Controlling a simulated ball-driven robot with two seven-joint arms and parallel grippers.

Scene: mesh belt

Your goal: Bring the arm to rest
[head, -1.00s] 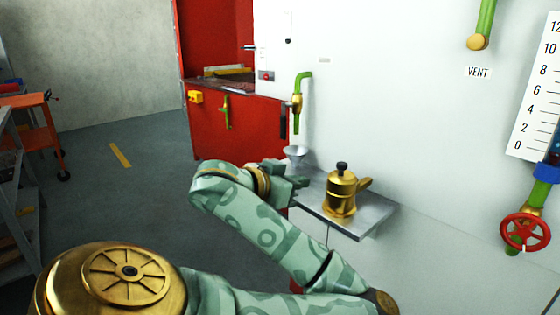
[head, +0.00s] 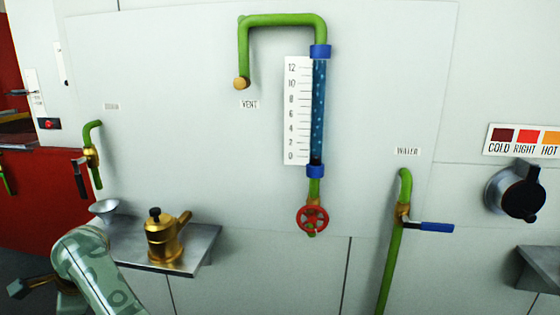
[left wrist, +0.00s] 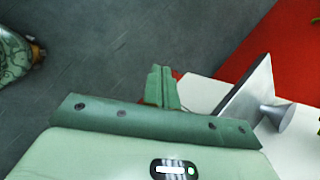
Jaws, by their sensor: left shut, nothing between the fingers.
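My left arm comes up at the lower left of the head view, its patterned green link bent at the wrist. My left gripper (head: 16,288) is at the left edge there, left of the shelf and apart from it. In the left wrist view its two green fingers (left wrist: 162,88) are together and empty, above the grey floor. My right gripper is in neither view.
A steel shelf (head: 195,254) on the white wall holds a brass pot (head: 163,241) and a funnel (head: 104,207); the funnel (left wrist: 272,116) shows right of the fingers in the wrist view. A red wheel valve (head: 312,219) and a blue-handled water tap (head: 436,227) are further right.

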